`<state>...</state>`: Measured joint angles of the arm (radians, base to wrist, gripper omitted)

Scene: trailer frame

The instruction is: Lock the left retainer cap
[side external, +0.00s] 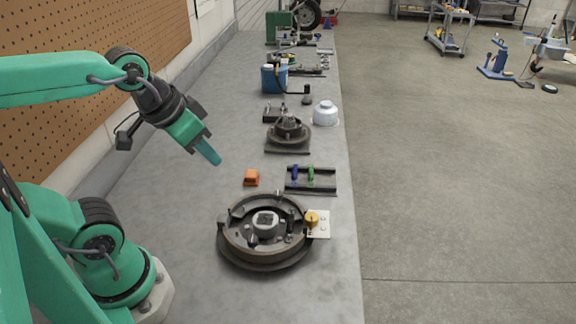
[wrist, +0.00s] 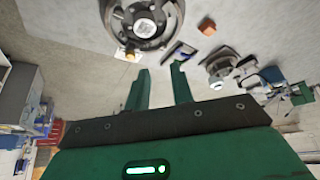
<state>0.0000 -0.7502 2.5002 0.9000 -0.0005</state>
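A round brake assembly (side external: 262,256) lies on the bench, with a dark ring and curved shoes around a grey square-topped hub (side external: 266,223). It also shows at the top of the wrist view (wrist: 150,43). Small upright parts stand on its left and right sides; which one is the left retainer cap, and whether it is locked, is too small to tell. My gripper (side external: 208,152) is in the air above the bench, behind and left of the assembly and apart from it. In the wrist view its two green fingers (wrist: 160,72) are spread with nothing between them.
A white plate with a yellow knob (side external: 312,218) sits at the assembly's right edge. Behind are an orange block (side external: 251,178), a dark rack (side external: 318,188) with blue and green tools, and a second hub (side external: 288,130). Bare bench lies left of the assembly; pegboard (side external: 90,30) borders it.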

